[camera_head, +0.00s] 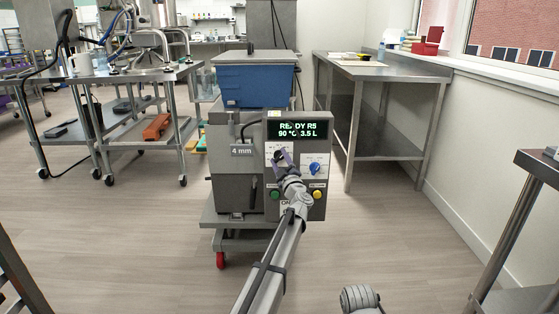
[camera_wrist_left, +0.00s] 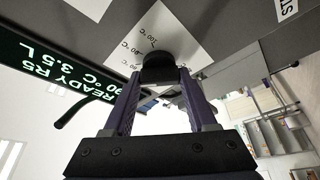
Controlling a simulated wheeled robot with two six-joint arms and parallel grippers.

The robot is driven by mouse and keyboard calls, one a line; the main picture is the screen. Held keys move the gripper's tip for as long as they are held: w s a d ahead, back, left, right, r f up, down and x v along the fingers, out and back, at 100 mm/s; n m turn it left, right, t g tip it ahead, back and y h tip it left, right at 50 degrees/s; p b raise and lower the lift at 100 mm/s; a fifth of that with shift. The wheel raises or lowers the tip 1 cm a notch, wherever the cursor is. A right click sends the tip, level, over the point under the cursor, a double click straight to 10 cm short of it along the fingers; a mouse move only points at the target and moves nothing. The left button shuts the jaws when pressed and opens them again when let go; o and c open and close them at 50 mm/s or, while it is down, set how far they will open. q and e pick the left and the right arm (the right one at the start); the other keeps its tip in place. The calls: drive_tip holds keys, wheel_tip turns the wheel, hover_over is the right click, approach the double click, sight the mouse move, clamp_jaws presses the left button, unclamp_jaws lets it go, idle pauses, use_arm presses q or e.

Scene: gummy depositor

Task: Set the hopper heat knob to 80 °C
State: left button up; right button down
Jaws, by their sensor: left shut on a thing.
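My left gripper (camera_head: 281,156) is at the upper left knob on the panel. In the left wrist view the gripper (camera_wrist_left: 158,82) is shut on the black heat knob (camera_wrist_left: 158,66), a finger on each side. A white dial plate (camera_wrist_left: 168,30) with °C marks surrounds the knob. The knob's pointer is hidden. My right gripper is not in view.
A blue knob (camera_head: 315,168) sits right of the gripper. A green button (camera_head: 275,195) and a yellow button (camera_head: 318,194) are below. The blue hopper (camera_head: 254,84) is above. Steel tables stand left and right, with clear floor in front.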

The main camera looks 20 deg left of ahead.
use_arm(q)
drive_tip(key=o, duration=1.4)
drive_tip(key=shift+c, duration=0.2)
drive_tip(key=b+v, duration=0.2)
drive_tip(key=v, duration=0.5)
drive_tip(key=shift+s+d, duration=0.2)
drive_tip(key=shift+s, duration=0.15)
drive_tip(key=shift+f, duration=0.1)
